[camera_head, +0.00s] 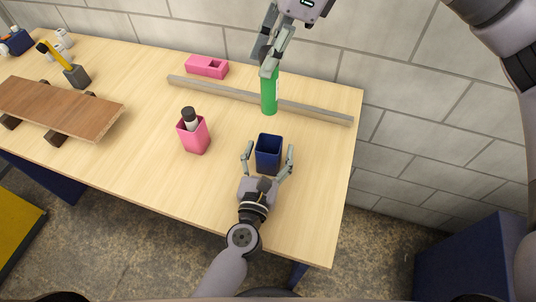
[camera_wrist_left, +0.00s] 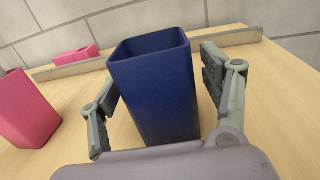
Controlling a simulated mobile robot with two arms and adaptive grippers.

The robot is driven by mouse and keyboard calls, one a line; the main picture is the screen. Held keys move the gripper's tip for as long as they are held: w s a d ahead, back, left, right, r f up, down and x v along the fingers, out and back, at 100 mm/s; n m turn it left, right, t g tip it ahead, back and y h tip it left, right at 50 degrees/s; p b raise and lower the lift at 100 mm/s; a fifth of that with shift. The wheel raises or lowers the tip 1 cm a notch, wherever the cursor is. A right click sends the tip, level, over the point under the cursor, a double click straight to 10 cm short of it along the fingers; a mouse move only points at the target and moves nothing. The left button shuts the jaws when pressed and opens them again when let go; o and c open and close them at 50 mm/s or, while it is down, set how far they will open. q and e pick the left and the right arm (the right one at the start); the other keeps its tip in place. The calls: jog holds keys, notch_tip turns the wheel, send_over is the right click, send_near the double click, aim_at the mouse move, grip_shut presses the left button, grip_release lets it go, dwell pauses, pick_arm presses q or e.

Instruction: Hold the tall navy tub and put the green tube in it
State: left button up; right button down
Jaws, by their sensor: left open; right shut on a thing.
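The tall navy tub (camera_head: 268,160) stands upright on the table near its right end. It also fills the middle of the left wrist view (camera_wrist_left: 155,90). My left gripper (camera_head: 268,152) is open, with one finger on each side of the tub. In the left wrist view a gap shows between the tub and the right finger; contact on the left side is hard to tell. My right gripper (camera_head: 268,68) is shut on the upper end of the green tube (camera_head: 269,95). The tube hangs upright above and behind the tub. The tub's inside bottom is hidden.
A pink tub (camera_head: 193,138) with a dark-capped white bottle (camera_head: 190,118) stands left of the navy tub. A wooden board (camera_head: 60,108) rests on supports at left.

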aim_at(269, 111)
pick_arm(q)
jog(key=shift+c, duration=0.2)
jog(key=c, duration=1.2)
pick_arm(e)
jog(key=shift+f, duration=6.5)
jog(key=c, duration=1.2)
grip_release()
jog(key=v, duration=1.2)
jog(key=shift+r, duration=0.1)
